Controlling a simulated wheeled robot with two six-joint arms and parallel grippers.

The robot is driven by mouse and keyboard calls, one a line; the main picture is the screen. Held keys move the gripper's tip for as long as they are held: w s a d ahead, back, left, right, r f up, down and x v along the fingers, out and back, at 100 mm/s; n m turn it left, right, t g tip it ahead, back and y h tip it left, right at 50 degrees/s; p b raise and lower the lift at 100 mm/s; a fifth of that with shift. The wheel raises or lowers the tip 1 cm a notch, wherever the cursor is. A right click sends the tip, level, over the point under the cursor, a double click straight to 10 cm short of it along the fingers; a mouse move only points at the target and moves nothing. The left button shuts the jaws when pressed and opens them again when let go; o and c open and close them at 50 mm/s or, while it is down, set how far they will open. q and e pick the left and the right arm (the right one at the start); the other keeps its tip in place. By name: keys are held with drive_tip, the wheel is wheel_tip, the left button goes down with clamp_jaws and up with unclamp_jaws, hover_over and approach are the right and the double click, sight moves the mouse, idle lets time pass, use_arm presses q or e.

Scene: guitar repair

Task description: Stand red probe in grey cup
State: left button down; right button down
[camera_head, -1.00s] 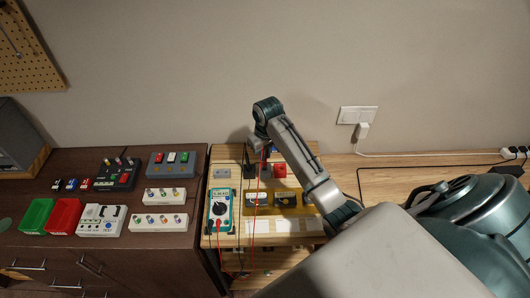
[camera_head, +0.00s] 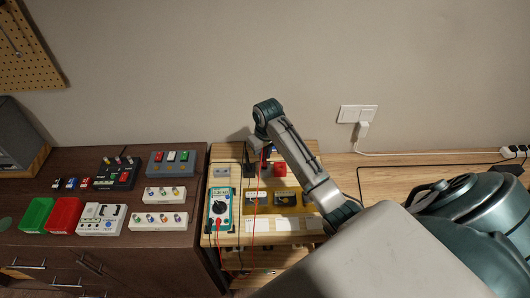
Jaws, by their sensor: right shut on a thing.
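My right gripper (camera_head: 256,147) hangs below the wrist over the back of the light wooden bench. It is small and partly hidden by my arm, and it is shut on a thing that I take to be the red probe. The probe itself is hardly visible; its thin red lead (camera_head: 258,185) runs down from the gripper past the teal multimeter (camera_head: 220,208). I cannot make out the grey cup clearly; it may be behind my arm or gripper. My left gripper is out of view.
A grey block (camera_head: 221,171), a red block (camera_head: 280,170) and a yellow tray (camera_head: 286,212) lie on the bench. The dark cabinet at left holds a green bin (camera_head: 37,215), a red bin (camera_head: 64,216) and several pedals. My right arm covers the bench's right side.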

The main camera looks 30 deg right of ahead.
drive_tip(key=shift+f, duration=1.1)
drive_tip(key=c, duration=1)
unclamp_jaws()
drive_tip(key=shift+r, duration=3.55)
drive_tip(key=shift+f, duration=0.1)
